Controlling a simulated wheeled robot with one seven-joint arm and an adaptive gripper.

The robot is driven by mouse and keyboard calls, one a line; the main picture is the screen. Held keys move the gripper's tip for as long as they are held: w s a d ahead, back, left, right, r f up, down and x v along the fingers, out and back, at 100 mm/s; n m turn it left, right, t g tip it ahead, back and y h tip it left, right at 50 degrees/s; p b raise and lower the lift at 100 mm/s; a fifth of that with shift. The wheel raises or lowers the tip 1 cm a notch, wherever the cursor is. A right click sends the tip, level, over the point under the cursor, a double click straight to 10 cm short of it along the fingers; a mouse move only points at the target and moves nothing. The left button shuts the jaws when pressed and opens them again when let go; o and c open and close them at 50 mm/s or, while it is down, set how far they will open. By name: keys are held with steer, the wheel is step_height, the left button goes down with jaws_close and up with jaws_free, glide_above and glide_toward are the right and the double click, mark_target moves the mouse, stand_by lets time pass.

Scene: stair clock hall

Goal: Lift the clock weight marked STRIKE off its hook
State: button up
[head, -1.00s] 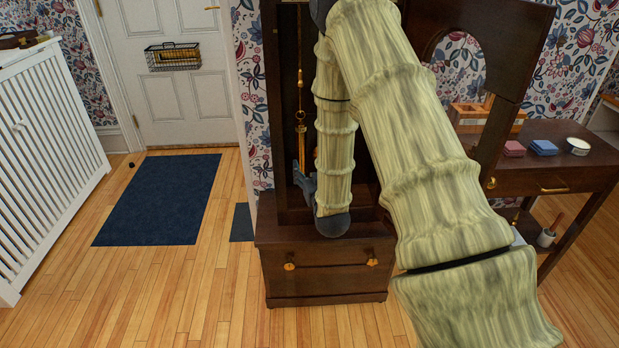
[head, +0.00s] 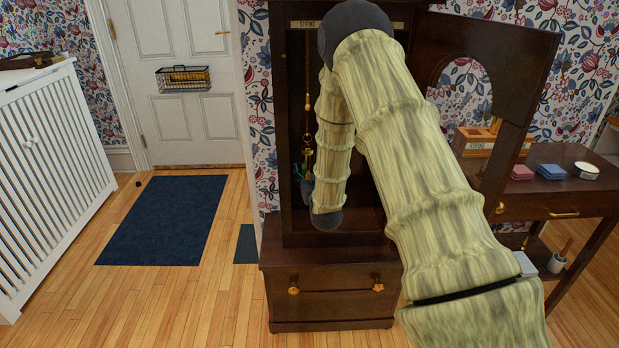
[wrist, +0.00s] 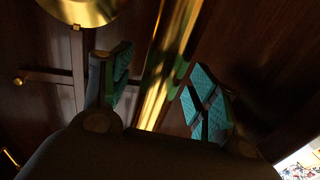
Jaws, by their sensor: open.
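The clock weight under the STRIKE label (head: 308,24) is a slim brass cylinder (head: 308,161), hanging upright on the left inside the open dark clock case (head: 330,312). A brass hook and ring (head: 307,138) show above it. My gripper (head: 304,180) is at the lower part of the weight, partly hidden by my arm. In the wrist view, the brass cylinder (wrist: 168,70) runs between the two teal-padded fingers of my gripper (wrist: 160,95). The fingers are open on either side, with gaps visible. My arm hides the middle of the case.
The case door (head: 518,75) stands open to the right. A side table (head: 560,195) holds a wooden rack (head: 470,141) and small boxes. A brass disc (wrist: 80,8) is close by the left finger.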

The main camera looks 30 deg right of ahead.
mark_target(306, 170)
steer(key=shift+w, duration=0.1)
jaws_close()
steer(key=c, duration=0.9)
jaws_free()
steer(key=shift+r, duration=0.1)
jaws_close()
steer(key=shift+r+p, duration=0.65)
steer(key=shift+r, duration=0.15)
stand_by(0.8)
steer(key=shift+a+p+v, duration=0.15)
steer(key=shift+a+v, duration=0.1)
steer(key=shift+v, duration=0.9)
steer(key=shift+a+p+v, duration=0.15)
steer(key=shift+a+v, duration=0.05)
steer(key=shift+v, duration=0.95)
stand_by(0.5)
steer(key=w+a+v, duration=0.1)
steer(key=a+v, duration=0.1)
steer(key=v, duration=1.1)
steer(key=shift+a, duration=0.4)
stand_by(0.8)
